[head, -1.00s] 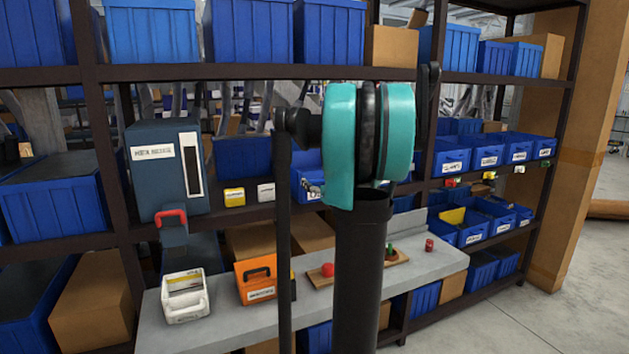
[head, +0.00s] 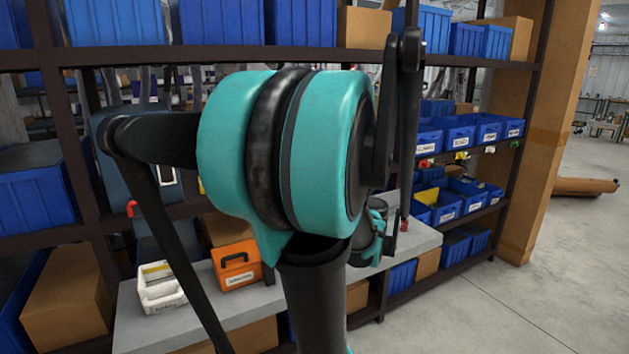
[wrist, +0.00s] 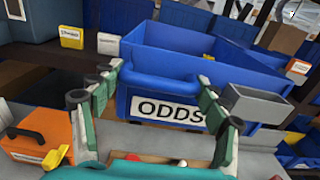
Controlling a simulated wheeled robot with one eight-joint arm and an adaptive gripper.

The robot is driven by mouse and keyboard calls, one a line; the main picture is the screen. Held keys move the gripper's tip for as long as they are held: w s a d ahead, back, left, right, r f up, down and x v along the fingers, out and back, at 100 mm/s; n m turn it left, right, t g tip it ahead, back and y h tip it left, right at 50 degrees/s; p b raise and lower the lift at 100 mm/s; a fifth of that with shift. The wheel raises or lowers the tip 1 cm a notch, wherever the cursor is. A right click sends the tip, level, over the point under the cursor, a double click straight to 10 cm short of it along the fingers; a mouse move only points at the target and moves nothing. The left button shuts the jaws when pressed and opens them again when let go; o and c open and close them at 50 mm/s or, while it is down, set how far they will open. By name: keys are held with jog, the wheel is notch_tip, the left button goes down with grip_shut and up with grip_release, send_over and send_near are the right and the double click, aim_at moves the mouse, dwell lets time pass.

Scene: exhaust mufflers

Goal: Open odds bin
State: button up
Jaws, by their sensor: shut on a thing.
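The odds bin (wrist: 150,52) is a blue open-topped bin with a white ODDS label on its front, in the middle of the wrist view. A blue handle bar runs along its upper front. My gripper (wrist: 158,82) has its two green fingers at the two ends of this handle and is shut on it. In the head view my gripper (head: 376,232) shows only in part behind my arm, low above the bench. The odds bin is hidden there by my arm.
A grey bench (head: 205,315) carries an orange caddy (head: 237,268) and a white open box (head: 160,290). A red knob (wrist: 133,157) lies below the bin.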

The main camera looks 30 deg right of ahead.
dwell(0.3)
jog(key=o, duration=1.7)
jog(key=shift+s, duration=0.15)
jog(key=s, duration=1.1)
jog(key=shift+s+d, duration=0.2)
jog(key=shift+s, duration=0.2)
